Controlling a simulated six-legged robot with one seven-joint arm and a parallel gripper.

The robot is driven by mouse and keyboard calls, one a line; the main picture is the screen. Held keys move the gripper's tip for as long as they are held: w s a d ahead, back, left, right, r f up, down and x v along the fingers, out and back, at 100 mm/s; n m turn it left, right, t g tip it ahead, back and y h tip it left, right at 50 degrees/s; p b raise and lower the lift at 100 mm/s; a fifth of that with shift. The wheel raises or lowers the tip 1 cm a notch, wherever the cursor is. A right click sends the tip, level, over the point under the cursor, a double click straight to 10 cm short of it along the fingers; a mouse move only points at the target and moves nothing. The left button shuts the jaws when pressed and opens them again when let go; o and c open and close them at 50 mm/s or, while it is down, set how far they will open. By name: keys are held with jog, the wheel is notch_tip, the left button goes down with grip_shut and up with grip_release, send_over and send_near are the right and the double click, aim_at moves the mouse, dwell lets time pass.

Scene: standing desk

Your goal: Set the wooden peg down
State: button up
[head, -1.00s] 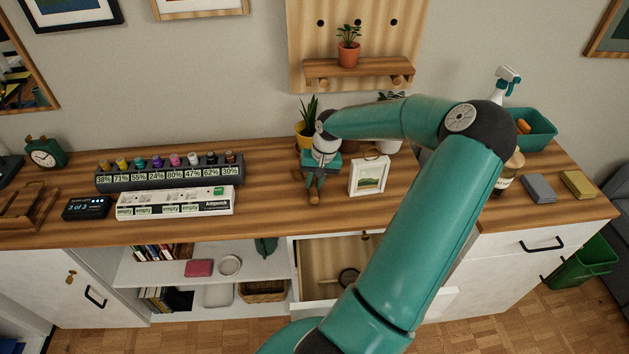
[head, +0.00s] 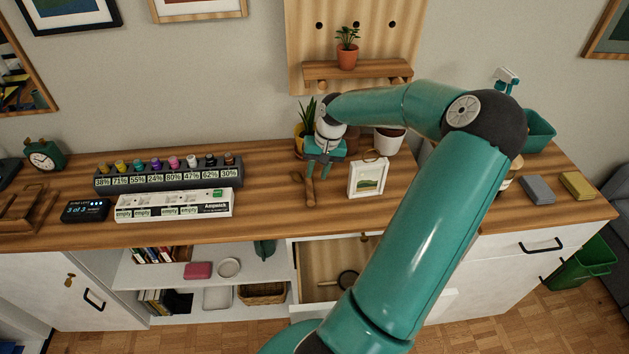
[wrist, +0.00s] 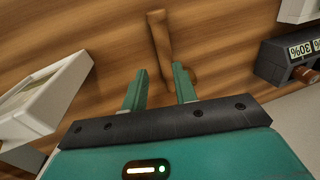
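The wooden peg (head: 310,190) lies on the desk top (head: 265,222), left of the small white picture frame. In the wrist view the peg (wrist: 158,38) runs away from my gripper (wrist: 160,70), with its near end around the gap between the two fingers. My gripper (head: 318,172) points down at the back part of the peg. Its teal fingers are spread apart, with desk surface showing between them and the peg. The fingers look clear of the peg, though how high they are above the desk is hard to tell.
The white picture frame (head: 367,180) stands close to the right. A bottle rack (head: 170,177) and a white power strip (head: 173,206) are to the left. Plant pots stand behind my gripper. A drawer (head: 330,265) is open below. The desk front near the peg is clear.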

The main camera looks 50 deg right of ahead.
jog(key=a+v, duration=0.1)
jog(key=v, duration=0.6)
jog(key=w+a+r+n+g+h, duration=0.1)
jog(key=w+a+r+n+h, duration=0.15)
jog(key=a, duration=0.85)
jog(key=w+a+r+n+g+h, duration=0.1)
jog(key=w+a+r+n, duration=0.25)
jog(key=a, duration=0.75)
jog(key=s+a+r+n+t+y, duration=0.1)
jog(key=s+a+r+n+t, duration=0.1)
jog(key=a, duration=0.8)
jog(key=s+a+r+n+t+y, duration=0.1)
jog(key=s+a+r+t, duration=0.2)
jog(key=s+a+r, duration=0.4)
jog(key=shift+s+a+n+t, duration=0.4)
jog(key=shift+s+a, duration=0.55)
jog(key=shift+a, duration=0.6)
jog(key=shift+r, duration=0.1)
